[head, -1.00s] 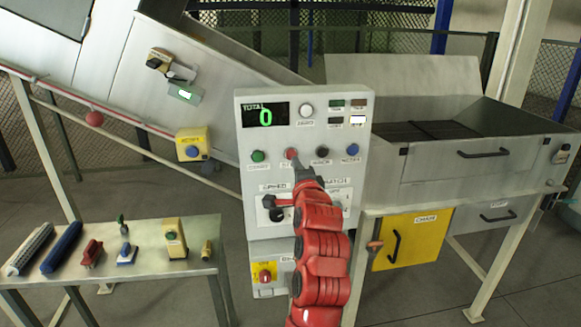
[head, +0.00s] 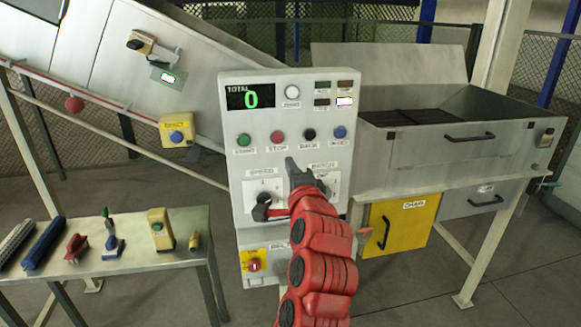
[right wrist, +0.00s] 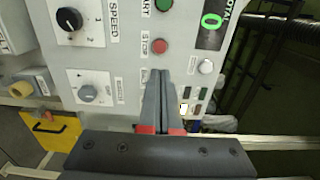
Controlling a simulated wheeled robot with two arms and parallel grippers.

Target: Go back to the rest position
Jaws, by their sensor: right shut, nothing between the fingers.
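My right gripper (head: 291,163) is shut and empty in front of the control panel (head: 238,190), below its row of buttons. In the right wrist view its closed fingers (right wrist: 159,75) point at the panel, with the red stop button (right wrist: 159,46) just beyond the tips. In the head view the red stop button (head: 277,137) is uncovered, up and left of the fingertips. A gap to the panel cannot be judged exactly. My red right arm covers part of the lower panel. My left gripper is not in view.
A side table (head: 182,220) at left holds brushes and several small tools. A sloped conveyor (head: 205,60) stands behind it. A metal bin with a grille (head: 400,165) and a yellow door (head: 402,225) stands at right. Floor shows between table and panel.

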